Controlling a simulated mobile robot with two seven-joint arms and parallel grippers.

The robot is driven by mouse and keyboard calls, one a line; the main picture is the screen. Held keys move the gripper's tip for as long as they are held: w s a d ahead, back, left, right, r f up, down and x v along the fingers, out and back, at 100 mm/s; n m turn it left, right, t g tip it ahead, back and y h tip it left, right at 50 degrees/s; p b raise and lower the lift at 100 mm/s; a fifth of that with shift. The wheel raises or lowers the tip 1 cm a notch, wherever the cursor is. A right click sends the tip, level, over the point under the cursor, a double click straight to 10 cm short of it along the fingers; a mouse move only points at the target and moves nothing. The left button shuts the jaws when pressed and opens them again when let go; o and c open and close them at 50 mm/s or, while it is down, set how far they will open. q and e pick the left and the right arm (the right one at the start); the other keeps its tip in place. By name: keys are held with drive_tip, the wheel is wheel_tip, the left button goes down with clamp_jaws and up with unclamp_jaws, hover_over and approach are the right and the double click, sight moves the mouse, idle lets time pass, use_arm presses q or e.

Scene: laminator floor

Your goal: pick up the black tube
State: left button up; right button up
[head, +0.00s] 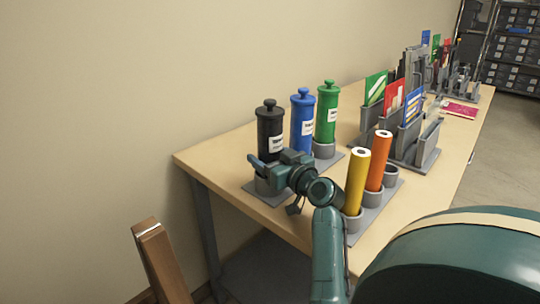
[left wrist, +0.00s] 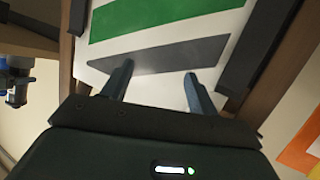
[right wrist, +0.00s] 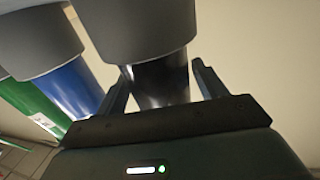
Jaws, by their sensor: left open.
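The black tube (head: 270,128) stands upright with a knobbed cap and white label, its lower end at a grey cup at the near left of the table. My right gripper (head: 268,168) is low at the tube's near side, by the cup. In the right wrist view, the black tube (right wrist: 162,82) lies between the fingers of my right gripper (right wrist: 163,68). The fingers are apart, with a gap visible on the right side. My left gripper (left wrist: 158,68) is open and empty, facing a white panel (left wrist: 150,82) with green and grey stripes. It does not show in the head view.
A blue tube (head: 302,118) and a green tube (head: 327,110) stand close beside the black one. Yellow (head: 356,182) and orange (head: 378,160) rolls stand in cups right of my right arm. Card racks (head: 415,145) are behind. A plain wall is at the left.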

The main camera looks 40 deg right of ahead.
drive_tip(key=c, duration=1.1)
drive_tip(key=shift+r, duration=0.1)
drive_tip(key=shift+r, duration=0.15)
